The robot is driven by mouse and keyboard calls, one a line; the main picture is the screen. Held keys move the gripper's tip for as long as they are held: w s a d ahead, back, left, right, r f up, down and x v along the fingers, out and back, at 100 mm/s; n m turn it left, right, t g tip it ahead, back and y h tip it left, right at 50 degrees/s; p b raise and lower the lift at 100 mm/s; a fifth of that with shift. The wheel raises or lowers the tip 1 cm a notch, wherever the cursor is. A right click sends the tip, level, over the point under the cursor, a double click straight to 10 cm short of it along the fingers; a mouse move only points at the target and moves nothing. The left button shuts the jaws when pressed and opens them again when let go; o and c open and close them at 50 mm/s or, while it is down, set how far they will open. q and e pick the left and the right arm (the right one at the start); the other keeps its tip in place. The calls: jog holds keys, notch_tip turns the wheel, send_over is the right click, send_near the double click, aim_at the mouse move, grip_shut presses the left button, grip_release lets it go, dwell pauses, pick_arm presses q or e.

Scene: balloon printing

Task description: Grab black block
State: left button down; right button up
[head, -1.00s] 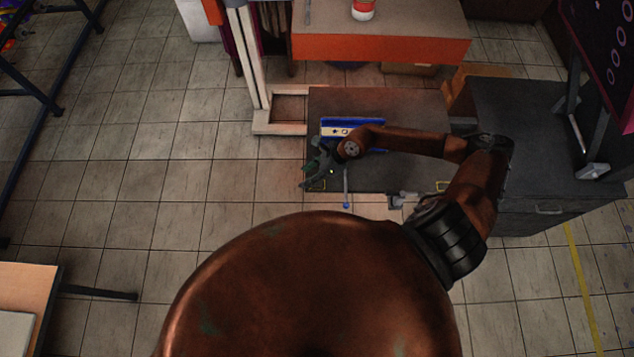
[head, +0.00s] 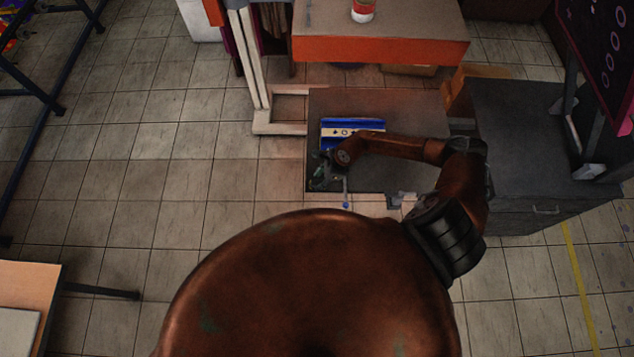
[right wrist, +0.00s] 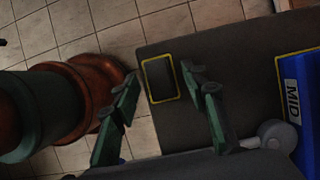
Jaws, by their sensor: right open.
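The black block (right wrist: 160,78) is a dark rectangle inside a yellow outline near the edge of the dark table in the right wrist view. My right gripper (right wrist: 162,86) is open, with one green finger on each side of the block's near end in that view. I cannot tell how high the fingers are above it, and no grip shows. In the head view the right gripper (head: 320,178) is over the table's near left corner and hides the block. My left gripper is not in view.
A blue holder (head: 352,124) with a pale front lies on the dark table (head: 400,105); its "MID" label (right wrist: 292,100) shows in the right wrist view. A dark cabinet (head: 530,140) stands right. An orange-edged table (head: 380,49) is behind.

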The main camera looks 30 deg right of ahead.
jog(key=shift+c, duration=0.6)
grip_shut()
jog(key=shift+r, duration=0.1)
